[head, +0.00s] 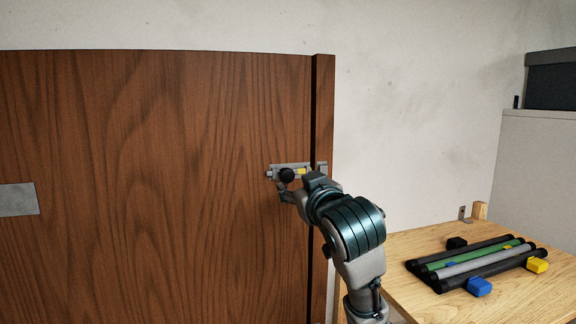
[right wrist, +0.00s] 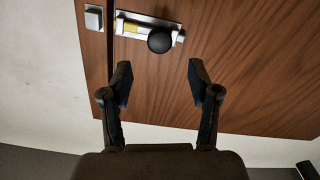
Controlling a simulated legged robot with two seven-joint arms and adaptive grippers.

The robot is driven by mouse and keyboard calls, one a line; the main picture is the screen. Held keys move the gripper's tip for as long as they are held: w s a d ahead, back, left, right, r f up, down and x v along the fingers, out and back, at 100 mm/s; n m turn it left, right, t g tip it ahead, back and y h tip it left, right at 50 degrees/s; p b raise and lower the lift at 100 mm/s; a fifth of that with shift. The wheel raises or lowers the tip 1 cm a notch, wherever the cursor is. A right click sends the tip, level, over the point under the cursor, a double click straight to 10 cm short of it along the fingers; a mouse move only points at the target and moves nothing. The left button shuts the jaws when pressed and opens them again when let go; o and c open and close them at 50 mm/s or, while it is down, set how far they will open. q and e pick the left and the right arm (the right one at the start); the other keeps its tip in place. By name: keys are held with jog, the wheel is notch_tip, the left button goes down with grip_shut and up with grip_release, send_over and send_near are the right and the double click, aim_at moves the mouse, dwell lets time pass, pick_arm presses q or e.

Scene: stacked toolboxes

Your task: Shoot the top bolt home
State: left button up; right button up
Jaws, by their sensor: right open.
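The bolt (head: 272,174) is a grey metal fitting with a black round knob (head: 286,175) and a yellow part (head: 300,171), mounted near the right edge of the brown wooden door (head: 150,150). Its keeper (head: 322,167) is on the door frame. In the right wrist view the knob (right wrist: 160,40) stands out from the plate, and no bar shows across the dark gap to the keeper (right wrist: 94,18). My right gripper (right wrist: 160,80) is open and empty, its fingers spread below the knob in that view, not visibly touching it. My left gripper is not in view.
A wooden table (head: 520,300) at the lower right carries black, green and grey bars and several small blue, yellow and black blocks. A grey cabinet (head: 540,160) with a dark box (head: 552,80) stands behind it. A grey plate (head: 18,199) is on the door's left.

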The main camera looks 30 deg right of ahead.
aim_at(288, 176)
jog(key=p+x, duration=0.2)
jog(key=x, duration=0.6)
jog(key=shift+s, duration=0.1)
grip_shut()
